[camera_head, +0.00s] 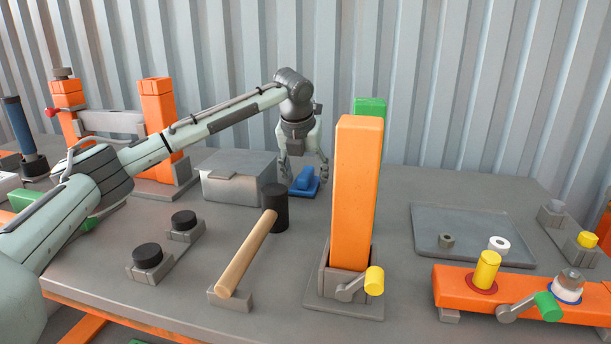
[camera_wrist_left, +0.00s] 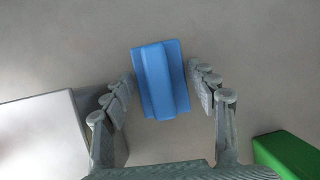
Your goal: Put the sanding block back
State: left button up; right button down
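The sanding block, taken to be the blue block with a raised ridge (camera_head: 306,184), lies on the grey table at the back, right of a grey box. My left gripper (camera_head: 304,175) points down over it, one finger on each side. In the left wrist view the blue block (camera_wrist_left: 160,80) sits between the spread fingers of my left gripper (camera_wrist_left: 161,75). The gripper is open, with a narrow gap at each side of the block. I cannot tell the exact height of the fingertips over the table. My right gripper is not in view.
The grey box (camera_head: 238,185) stands close left of my gripper. A tall orange post (camera_head: 357,195) with a green block (camera_head: 370,107) behind it stands to the right. A mallet (camera_head: 247,252) lies in front. A grey tray (camera_head: 470,220) is farther right.

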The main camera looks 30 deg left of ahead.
aim_at(307, 170)
pick_arm(q)
jog(key=shift+o, duration=0.9)
jog(key=shift+r, duration=0.15)
jog(key=v, duration=1.2)
jog(key=x, duration=1.1)
jog(key=shift+w+f, duration=0.1)
jog(key=shift+f, duration=0.25)
jog(key=shift+w+r, duration=0.1)
jog(key=shift+w, duration=0.1)
jog(key=shift+r, duration=1.55)
